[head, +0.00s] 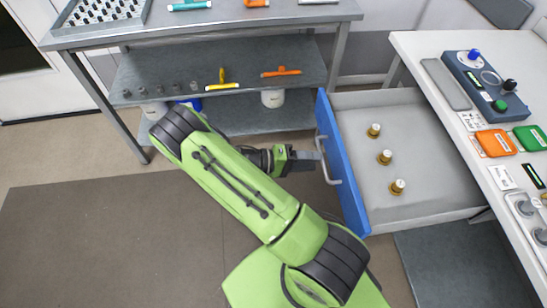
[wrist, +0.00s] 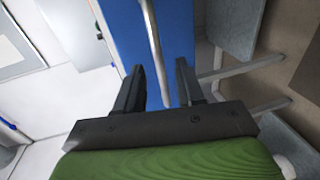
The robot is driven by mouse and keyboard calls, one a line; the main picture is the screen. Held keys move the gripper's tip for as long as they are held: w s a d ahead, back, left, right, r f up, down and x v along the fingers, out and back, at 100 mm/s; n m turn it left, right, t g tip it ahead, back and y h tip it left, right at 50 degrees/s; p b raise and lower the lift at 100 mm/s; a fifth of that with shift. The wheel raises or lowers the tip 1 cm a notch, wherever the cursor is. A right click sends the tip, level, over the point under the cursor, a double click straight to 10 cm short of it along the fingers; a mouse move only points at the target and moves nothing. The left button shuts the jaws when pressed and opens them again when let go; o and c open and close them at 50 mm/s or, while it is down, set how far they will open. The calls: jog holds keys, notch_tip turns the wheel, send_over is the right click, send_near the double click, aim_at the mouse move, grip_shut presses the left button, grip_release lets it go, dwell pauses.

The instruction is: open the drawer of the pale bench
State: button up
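The pale bench (head: 425,42) stands at the right in the head view. Its drawer (head: 355,115) stands out from the bench, with the inside showing. The drawer has a blue front (head: 343,170) and a grey bar handle (head: 325,160). Three small brass-coloured pieces (head: 385,157) stand in the drawer. My gripper (head: 312,160) is at the handle, left of the blue front. In the wrist view my gripper (wrist: 160,85) has its fingers apart, with the handle (wrist: 154,45) running between them. Gaps show on both sides of the handle, and no grip on it is visible.
On the pale bench lie a blue control box (head: 480,85), an orange box (head: 496,142) and a green box (head: 531,138). Open floor (head: 90,220) lies at the left.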

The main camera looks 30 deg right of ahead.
jog(key=p+v, duration=0.2)
jog(key=v, duration=1.1)
